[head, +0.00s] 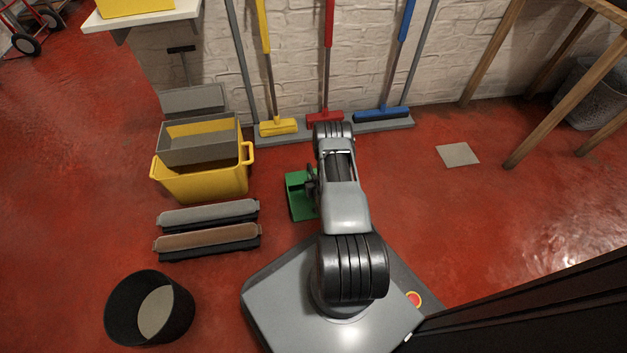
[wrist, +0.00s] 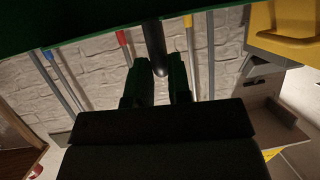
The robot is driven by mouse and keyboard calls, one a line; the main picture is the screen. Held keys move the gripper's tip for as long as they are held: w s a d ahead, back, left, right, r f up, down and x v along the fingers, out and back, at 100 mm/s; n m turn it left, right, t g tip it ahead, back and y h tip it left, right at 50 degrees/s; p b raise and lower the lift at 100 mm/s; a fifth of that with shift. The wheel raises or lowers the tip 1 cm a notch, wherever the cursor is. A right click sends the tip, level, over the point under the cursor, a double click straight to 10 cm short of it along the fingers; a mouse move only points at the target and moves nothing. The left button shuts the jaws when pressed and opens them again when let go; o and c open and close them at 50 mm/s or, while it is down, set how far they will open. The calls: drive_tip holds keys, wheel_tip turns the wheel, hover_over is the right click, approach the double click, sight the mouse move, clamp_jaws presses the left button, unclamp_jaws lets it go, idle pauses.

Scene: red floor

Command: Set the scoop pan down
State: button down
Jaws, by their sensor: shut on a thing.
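The green scoop pan (head: 298,196) shows in the head view just left of my arm, above or at the red floor; I cannot tell whether it touches. My gripper (head: 313,183) is beside it, mostly hidden by my arm. In the wrist view, the dark underside or wall of the scoop pan (wrist: 70,22) fills the top edge. Its dark round handle (wrist: 154,45) runs down between the two fingers of my gripper (wrist: 166,82), which is shut on it.
A yellow bucket (head: 205,187) with a grey insert, two long mop heads (head: 208,213) and a black bin (head: 120,312) stand to the left. Brooms lean in a grey rack (head: 290,138) at the wall. A grey square (head: 458,154) lies on clear floor to the right.

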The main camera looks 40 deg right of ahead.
drive_tip(key=c, duration=1.1)
unclamp_jaws()
drive_tip(key=shift+o, duration=0.2)
